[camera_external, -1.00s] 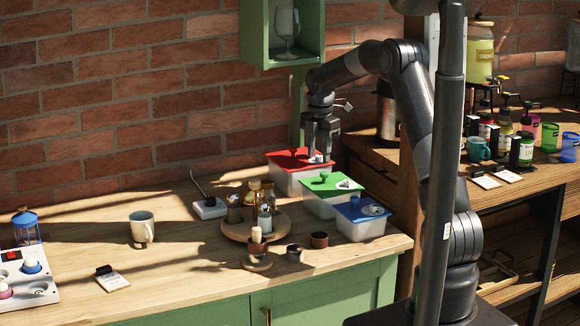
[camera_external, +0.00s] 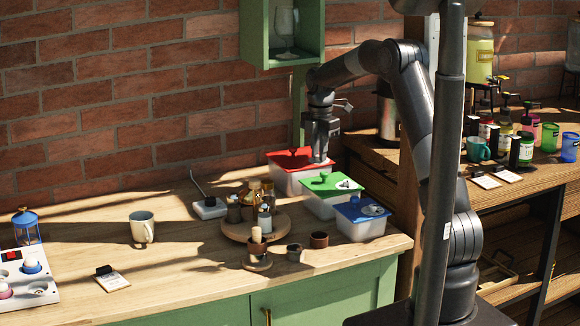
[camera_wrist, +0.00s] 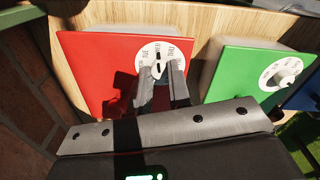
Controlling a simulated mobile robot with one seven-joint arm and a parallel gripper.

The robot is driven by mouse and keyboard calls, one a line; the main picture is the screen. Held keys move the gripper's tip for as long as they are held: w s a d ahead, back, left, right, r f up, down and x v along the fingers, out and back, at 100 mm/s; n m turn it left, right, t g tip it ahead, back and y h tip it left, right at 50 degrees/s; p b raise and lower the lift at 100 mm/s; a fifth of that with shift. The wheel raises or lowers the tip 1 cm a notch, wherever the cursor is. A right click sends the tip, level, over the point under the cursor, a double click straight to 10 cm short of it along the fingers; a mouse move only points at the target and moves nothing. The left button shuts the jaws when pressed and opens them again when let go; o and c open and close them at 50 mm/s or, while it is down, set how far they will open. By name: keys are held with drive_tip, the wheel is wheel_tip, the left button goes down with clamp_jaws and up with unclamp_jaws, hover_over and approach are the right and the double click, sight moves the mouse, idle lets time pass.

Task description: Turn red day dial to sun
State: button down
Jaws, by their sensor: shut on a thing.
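The red-lidded box (camera_external: 290,160) stands at the back of a row of three boxes by the wall. Its red lid (camera_wrist: 95,60) fills the left of the wrist view and carries a white day dial (camera_wrist: 150,50) with printed day names. My gripper (camera_wrist: 160,82) is over this dial with its fingers shut on the dial's knob (camera_wrist: 158,68). The fingers hide much of the knob and the near part of the dial. The day the dial points to is too small to read. In the external view my gripper (camera_external: 320,158) points straight down onto the red lid.
The green-lidded box (camera_external: 332,190) and blue-lidded box (camera_external: 362,215) stand close in front, each with a dial. A round wooden tray (camera_external: 278,228) with bottles is to the left. The brick wall (camera_wrist: 30,90) is close to my gripper's left in the wrist view.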

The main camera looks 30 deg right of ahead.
drive_tip(key=m, duration=1.1)
drive_tip(key=shift+m, duration=0.3)
drive_tip(key=m, duration=0.3)
drive_tip(key=shift+m+h, duration=0.3)
drive_tip(key=shift+m, duration=0.1)
drive_tip(key=m, duration=0.8)
drive_tip(key=shift+w, duration=0.1)
drive_tip(key=m, duration=0.3)
drive_tip(key=shift+m+g, duration=0.3)
drive_tip(key=shift+m, duration=2)
